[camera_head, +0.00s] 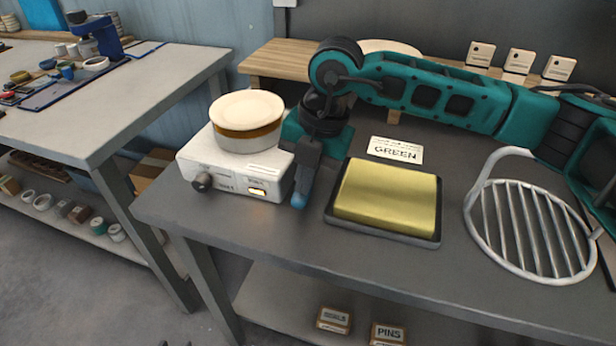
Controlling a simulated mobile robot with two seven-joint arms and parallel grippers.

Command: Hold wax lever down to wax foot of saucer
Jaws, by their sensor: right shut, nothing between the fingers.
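A pale disc, apparently the saucer (247,108), lies on the dish. My right gripper (299,199) points down at the unit's right side, shut and empty, with its blue tip low near the tabletop. I cannot make out the wax lever; the gripper may hide it. My left gripper is out of view.
A yellow sponge block in a black tray (428,238) lies right of the gripper, with a GREEN card (396,150) behind it. A round metal rack (530,228) stands at the right. A wooden shelf (260,64) runs along the back.

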